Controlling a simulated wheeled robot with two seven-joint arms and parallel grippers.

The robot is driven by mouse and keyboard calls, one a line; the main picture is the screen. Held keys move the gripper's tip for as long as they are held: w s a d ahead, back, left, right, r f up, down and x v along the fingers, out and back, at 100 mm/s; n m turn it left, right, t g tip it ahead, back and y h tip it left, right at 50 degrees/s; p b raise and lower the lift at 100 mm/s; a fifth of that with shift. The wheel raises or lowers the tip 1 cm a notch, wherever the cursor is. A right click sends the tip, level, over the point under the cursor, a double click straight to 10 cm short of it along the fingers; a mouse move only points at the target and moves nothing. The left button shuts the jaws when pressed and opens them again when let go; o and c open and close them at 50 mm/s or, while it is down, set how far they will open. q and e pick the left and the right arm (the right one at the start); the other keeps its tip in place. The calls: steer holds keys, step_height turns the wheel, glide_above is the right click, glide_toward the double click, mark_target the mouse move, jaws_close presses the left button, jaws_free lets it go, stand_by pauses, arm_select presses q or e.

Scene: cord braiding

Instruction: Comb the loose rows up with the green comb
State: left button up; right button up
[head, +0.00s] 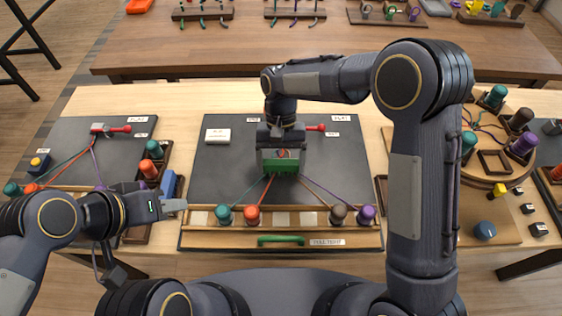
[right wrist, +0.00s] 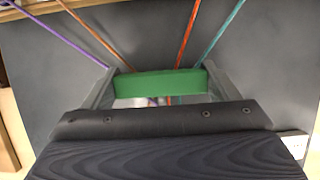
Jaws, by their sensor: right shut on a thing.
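My right gripper (head: 281,160) is shut on the green comb (head: 284,167), above the middle of the dark braiding board (head: 225,170). In the right wrist view the comb (right wrist: 160,84) spans between the two fingers, across the cords. Teal, red (right wrist: 187,50), orange-brown and purple cords fan out from under the comb. They run to a teal bobbin (head: 223,214), a red bobbin (head: 252,215), a brown bobbin (head: 338,213) and a purple bobbin (head: 366,214). The braid's rows are mostly hidden behind the gripper. My left gripper (head: 176,206) is left of the bobbin rail; its jaw opening is unclear.
A red-handled clamp (head: 315,127) is behind the gripper, and a white card (head: 217,136) lies at the board's upper left. A green handle (head: 280,240) is on the rail's front. A second board (head: 120,160) stands left; a round bobbin stand (head: 485,170) stands right.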

steer(key=shift+w+p, duration=0.75)
steer(key=shift+w, duration=1.2)
steer(key=shift+r, duration=0.1)
step_height(320, 180, up, 9)
steer(key=s+p, duration=0.1)
steer(key=p, duration=0.5)
steer(key=shift+p, duration=0.35)
